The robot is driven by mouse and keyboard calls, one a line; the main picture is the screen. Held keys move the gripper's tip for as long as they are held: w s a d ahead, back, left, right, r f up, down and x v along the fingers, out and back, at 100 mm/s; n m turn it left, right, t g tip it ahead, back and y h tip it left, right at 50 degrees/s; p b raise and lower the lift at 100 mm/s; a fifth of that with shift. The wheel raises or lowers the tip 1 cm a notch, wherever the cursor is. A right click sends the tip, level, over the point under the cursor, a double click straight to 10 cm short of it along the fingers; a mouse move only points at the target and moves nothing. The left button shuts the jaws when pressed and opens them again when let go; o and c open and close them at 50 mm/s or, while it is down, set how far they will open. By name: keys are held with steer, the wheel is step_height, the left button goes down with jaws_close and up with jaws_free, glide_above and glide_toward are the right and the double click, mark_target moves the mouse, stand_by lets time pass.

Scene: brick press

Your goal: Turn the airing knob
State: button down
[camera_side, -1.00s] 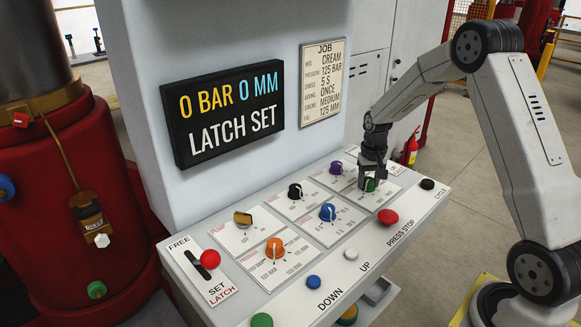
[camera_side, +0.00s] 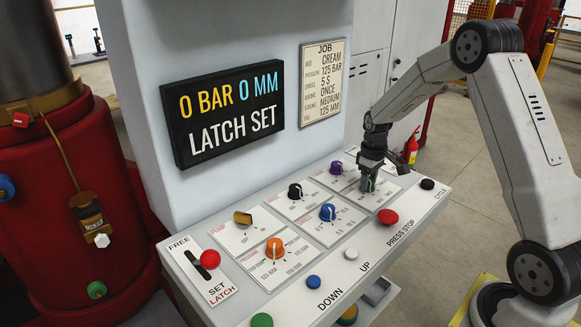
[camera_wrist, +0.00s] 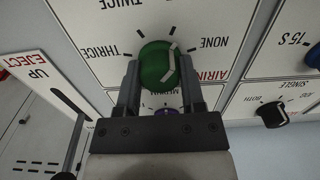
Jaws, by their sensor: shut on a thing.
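The airing knob is green with a white mark and sits on its white panel. In the wrist view the knob (camera_wrist: 155,62) is between the two fingers of my gripper (camera_wrist: 159,78), which is shut on its sides. The words THRICE, TWICE and NONE show around it; the white mark lies toward the upper right, and its exact setting is hard to tell. In the side view my gripper (camera_side: 369,184) points down over the knob (camera_side: 372,184), hiding most of it. The job card (camera_side: 322,82) reads airing ONCE.
Close by are a purple knob (camera_side: 336,168), a blue knob (camera_side: 328,212), a red press stop button (camera_side: 388,216) and a black cycle button (camera_side: 427,184). The display (camera_side: 229,112) reads 0 BAR 0 MM, LATCH SET. The red-handled latch (camera_side: 210,259) stands at the left.

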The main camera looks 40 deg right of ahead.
steer(key=shift+n, duration=1.1)
steer(key=shift+c, duration=1)
jaws_free()
steer(key=shift+r, duration=0.1)
steer(key=shift+r, duration=3.9)
steer(key=shift+a, duration=0.1)
